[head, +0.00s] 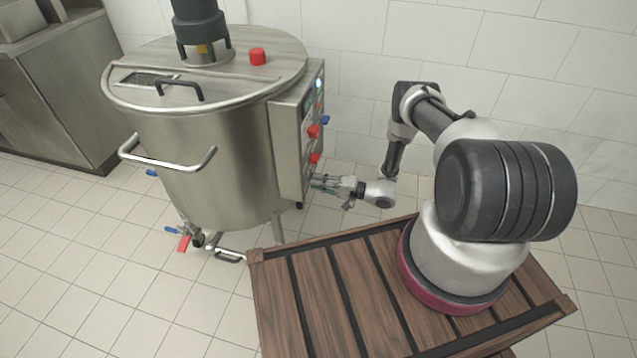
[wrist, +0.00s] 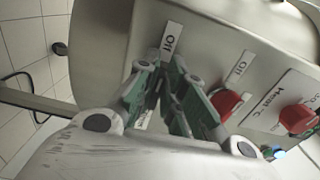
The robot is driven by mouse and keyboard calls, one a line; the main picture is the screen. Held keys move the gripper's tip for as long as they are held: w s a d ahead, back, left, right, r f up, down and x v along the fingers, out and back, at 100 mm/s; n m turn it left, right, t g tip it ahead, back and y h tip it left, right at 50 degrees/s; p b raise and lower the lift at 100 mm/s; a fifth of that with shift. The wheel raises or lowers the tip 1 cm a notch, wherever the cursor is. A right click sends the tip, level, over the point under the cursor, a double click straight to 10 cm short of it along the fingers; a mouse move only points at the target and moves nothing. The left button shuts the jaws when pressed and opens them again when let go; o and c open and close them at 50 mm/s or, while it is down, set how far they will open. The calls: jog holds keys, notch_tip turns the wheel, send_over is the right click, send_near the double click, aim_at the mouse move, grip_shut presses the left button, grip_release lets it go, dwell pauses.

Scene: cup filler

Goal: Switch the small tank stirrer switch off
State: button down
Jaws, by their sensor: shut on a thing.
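A steel tank (head: 225,155) stands at the left in the head view, with a control box (head: 288,160) on its right side. My gripper (head: 314,181) is at the lower part of that box's face, below two red knobs (head: 313,131). In the wrist view, my gripper's green-padded fingers (wrist: 163,74) close in against the panel, just below a small white label (wrist: 172,40). They are shut on a small switch there, which the fingers mostly hide. Its position cannot be read.
In the wrist view a red knob (wrist: 226,103) sits close right of the fingers, another red knob (wrist: 298,117) further right. The tank's handle (head: 170,160) and valve (head: 190,238) stick out. A slatted wooden top (head: 330,285) lies in front.

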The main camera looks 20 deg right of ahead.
jog(key=shift+s+f, duration=0.1)
jog(key=c, duration=1.5)
grip_release()
jog(key=v, duration=1.2)
